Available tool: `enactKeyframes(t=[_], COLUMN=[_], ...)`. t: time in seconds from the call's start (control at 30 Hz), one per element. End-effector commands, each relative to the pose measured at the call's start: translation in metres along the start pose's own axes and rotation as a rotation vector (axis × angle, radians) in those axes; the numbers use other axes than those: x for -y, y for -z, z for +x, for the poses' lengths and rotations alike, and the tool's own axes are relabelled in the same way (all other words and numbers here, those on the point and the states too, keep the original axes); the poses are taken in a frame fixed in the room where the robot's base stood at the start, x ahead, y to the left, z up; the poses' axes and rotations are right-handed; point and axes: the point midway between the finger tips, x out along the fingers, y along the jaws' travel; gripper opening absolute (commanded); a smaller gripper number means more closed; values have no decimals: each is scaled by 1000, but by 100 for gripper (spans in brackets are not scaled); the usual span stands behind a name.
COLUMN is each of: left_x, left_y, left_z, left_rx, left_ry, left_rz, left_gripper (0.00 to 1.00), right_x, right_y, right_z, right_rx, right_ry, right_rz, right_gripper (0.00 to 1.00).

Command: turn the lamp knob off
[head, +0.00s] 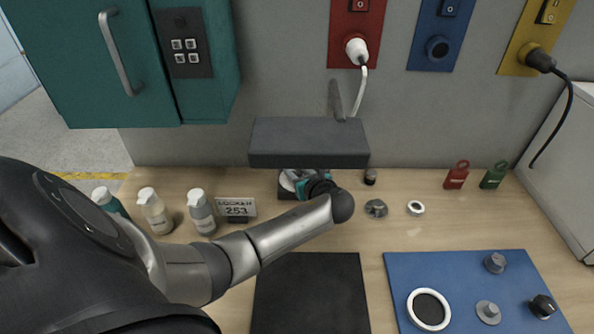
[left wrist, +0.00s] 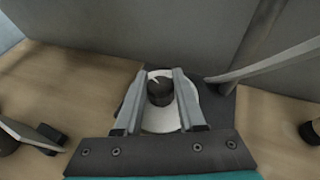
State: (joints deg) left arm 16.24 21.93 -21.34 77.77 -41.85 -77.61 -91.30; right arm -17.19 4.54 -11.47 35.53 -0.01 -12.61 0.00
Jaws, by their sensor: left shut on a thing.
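The desk lamp's wide dark grey head (head: 310,143) stands over the back of the bench in the head view and hides most of its base. In the left wrist view, the dark round lamp knob (left wrist: 160,92) sits on a white dial (left wrist: 163,120). A white pointer mark on the knob points up and to the left. My left gripper (left wrist: 160,86) has one finger on each side of the knob and is shut on it. In the head view, this gripper (head: 303,186) is partly hidden below the lamp head. My right gripper is in neither view.
Several bottles (head: 155,212) and a locker sign (head: 237,209) stand left of the lamp. A small dark jar (head: 370,177) stands close on its right. A black mat (head: 308,295) and a blue mat (head: 400,270) with loose knobs lie in front. A teal cabinet (head: 95,60) hangs upper left.

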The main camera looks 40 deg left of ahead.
Motion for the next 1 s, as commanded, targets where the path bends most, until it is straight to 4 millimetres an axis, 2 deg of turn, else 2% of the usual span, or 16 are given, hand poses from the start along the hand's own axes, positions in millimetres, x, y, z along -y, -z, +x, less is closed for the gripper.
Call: enactKeyframes(t=[0.17, 0.2, 0.43, 0.77, 0.87, 1.0], left_x=[0, 0, 0, 0, 0, 1], left_y=[-1, -1, 0, 0, -1, -1], left_z=[0, 0, 0, -4, -16, -46], left_rx=[1, 1, 0, -1, -1, -3], left_ry=[-1, -1, 0, 2, 3, 5], left_rz=[-2, -2, -1, 1, 1, 0], left_gripper=[0, 43, 69, 69, 69, 69], right_x=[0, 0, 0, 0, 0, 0], right_y=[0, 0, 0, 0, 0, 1], right_z=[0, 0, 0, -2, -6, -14], right_rx=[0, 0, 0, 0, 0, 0], right_ry=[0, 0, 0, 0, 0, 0], right_rz=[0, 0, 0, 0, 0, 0], right_gripper=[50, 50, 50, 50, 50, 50])
